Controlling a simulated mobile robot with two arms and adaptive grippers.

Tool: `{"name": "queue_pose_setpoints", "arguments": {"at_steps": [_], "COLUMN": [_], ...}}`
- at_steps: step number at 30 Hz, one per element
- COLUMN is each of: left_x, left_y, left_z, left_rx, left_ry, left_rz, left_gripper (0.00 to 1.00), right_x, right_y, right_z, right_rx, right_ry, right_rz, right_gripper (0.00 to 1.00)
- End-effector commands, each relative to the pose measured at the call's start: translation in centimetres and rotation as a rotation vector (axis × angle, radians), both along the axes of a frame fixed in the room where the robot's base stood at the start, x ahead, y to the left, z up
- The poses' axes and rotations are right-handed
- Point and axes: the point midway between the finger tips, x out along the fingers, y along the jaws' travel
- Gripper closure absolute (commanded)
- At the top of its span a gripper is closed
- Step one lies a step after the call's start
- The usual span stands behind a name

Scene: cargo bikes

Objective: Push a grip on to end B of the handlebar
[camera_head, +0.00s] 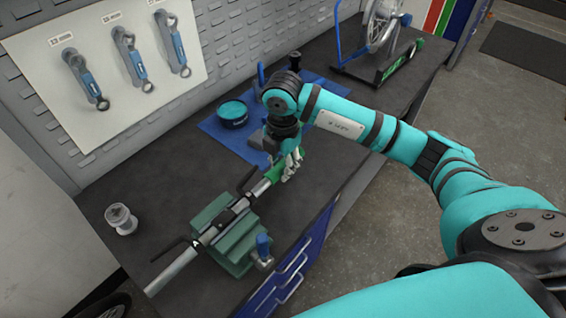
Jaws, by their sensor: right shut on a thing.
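A silver handlebar (172,269) is clamped in a green vise (236,255) on the dark workbench, running from lower left to upper right. Black levers stick out from it. My right gripper (290,167) is shut on a green grip (274,174) at the bar's upper right end. The grip lies in line with the bar and meets its end; how far it sits over the bar I cannot tell. The fingers hide part of the grip. My left gripper is not in view.
A blue mat (208,127) holds a teal round tin (233,113) and dark items. A small clear jar (121,219) stands at the left. A wheel stand (385,70) is at the back. Wrenches (133,60) hang on the wall board. The bench front between jar and vise is mostly clear.

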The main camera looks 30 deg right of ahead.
Motion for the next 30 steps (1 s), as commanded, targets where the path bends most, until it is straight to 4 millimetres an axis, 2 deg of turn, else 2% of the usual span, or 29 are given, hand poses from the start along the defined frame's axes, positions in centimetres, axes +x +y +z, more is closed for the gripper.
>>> {"name": "queue_pose_setpoints", "arguments": {"at_steps": [30], "left_x": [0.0], "left_y": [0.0], "left_z": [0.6], "left_rx": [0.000], "left_ry": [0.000], "left_rz": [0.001], "left_gripper": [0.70], "right_x": [-1.3], "right_y": [3.0], "right_z": [0.0], "right_rx": [0.003], "right_ry": [0.001], "right_rz": [0.003], "right_gripper": [1.00]}}
